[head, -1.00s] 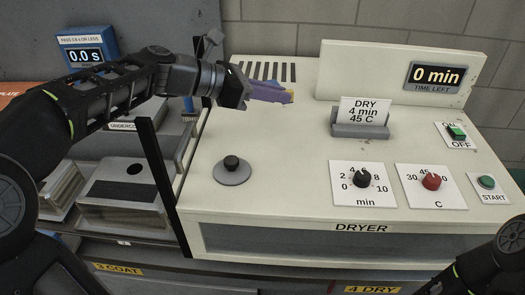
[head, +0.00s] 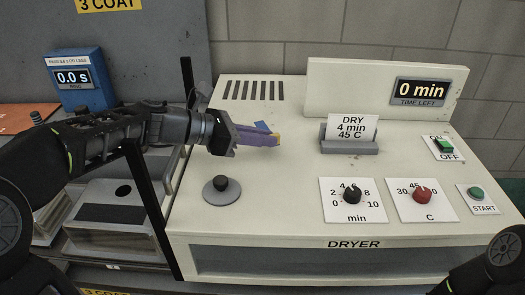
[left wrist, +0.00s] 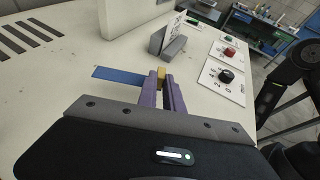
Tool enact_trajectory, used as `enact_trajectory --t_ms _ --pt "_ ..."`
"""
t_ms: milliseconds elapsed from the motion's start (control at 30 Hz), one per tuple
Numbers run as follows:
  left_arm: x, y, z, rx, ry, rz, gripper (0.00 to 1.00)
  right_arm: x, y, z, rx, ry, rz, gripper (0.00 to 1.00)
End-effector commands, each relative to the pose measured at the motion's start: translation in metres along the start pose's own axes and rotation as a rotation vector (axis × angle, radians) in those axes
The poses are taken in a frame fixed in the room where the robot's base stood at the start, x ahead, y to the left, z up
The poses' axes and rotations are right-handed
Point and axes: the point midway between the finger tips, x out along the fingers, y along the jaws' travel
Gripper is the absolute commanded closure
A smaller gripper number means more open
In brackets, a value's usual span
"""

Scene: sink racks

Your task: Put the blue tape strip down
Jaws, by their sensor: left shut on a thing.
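My left gripper (head: 277,139) has purple fingers and is above the cream dryer top (head: 290,175), left of the card stand. It also shows in the left wrist view (left wrist: 161,84). Its fingers are shut on the blue tape strip (left wrist: 120,75), which sticks out to the left of the fingers in that view. In the head view only a small blue piece of the strip (head: 262,126) shows behind the fingers. A small yellow-tan piece (left wrist: 161,73) shows at the fingertips. I cannot tell whether the strip touches the dryer top. My right gripper is out of view.
A grey stand (head: 349,146) holds a card reading DRY 4 min 45 C. A black knob (head: 221,184), a min dial (head: 352,195), a C dial (head: 421,194) and a START button (head: 476,193) are on the dryer. Vent slots (head: 253,91) lie at the back left.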

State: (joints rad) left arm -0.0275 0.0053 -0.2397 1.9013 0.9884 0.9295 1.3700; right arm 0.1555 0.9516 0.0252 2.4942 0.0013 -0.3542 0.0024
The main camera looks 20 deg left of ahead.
Motion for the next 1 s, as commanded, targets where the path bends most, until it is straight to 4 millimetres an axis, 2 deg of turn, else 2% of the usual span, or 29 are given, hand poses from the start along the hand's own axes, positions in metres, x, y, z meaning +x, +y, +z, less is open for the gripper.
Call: enact_trajectory --t_ms 167,467,867,900,1000 --pt "0.001 0.000 -0.001 0.000 0.000 0.000 1.00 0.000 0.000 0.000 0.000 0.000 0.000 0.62" --pt "0.014 0.000 -0.033 -0.001 0.001 0.000 1.00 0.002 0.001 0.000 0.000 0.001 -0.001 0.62" --pt "0.016 0.000 -0.038 0.000 0.000 0.001 1.00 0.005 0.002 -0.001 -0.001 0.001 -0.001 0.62" --pt "0.015 0.000 -0.037 0.001 0.000 0.000 0.87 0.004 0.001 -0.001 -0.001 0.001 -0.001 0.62" --pt "0.015 0.000 -0.037 0.000 0.000 0.000 0.79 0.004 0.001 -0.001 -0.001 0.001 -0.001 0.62"
